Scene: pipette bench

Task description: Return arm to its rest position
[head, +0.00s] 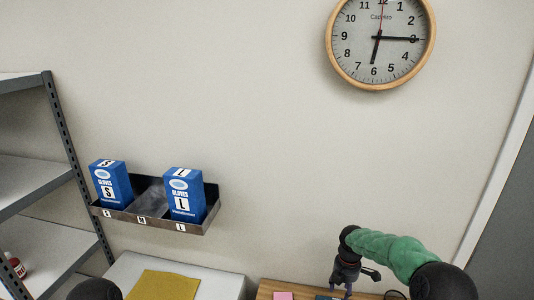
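My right arm, in a green sleeve, comes in at the lower right of the head view. It bends down at a dark wrist to my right gripper (346,288), which points down over the wooden bench (266,286) at the bottom edge. The gripper is small and dark here, and I cannot tell whether its fingers are open or shut or hold anything. My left gripper is out of view; only a dark rounded part, perhaps of my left arm, shows at the bottom left.
A wall rack (150,221) holds two blue glove boxes, S (110,184) and L (184,195), with an empty middle slot. Grey shelving (62,130) stands at left. A yellow cloth (165,285) lies on a pale surface. A pink item (284,295) lies near the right gripper. A clock (380,40) hangs above.

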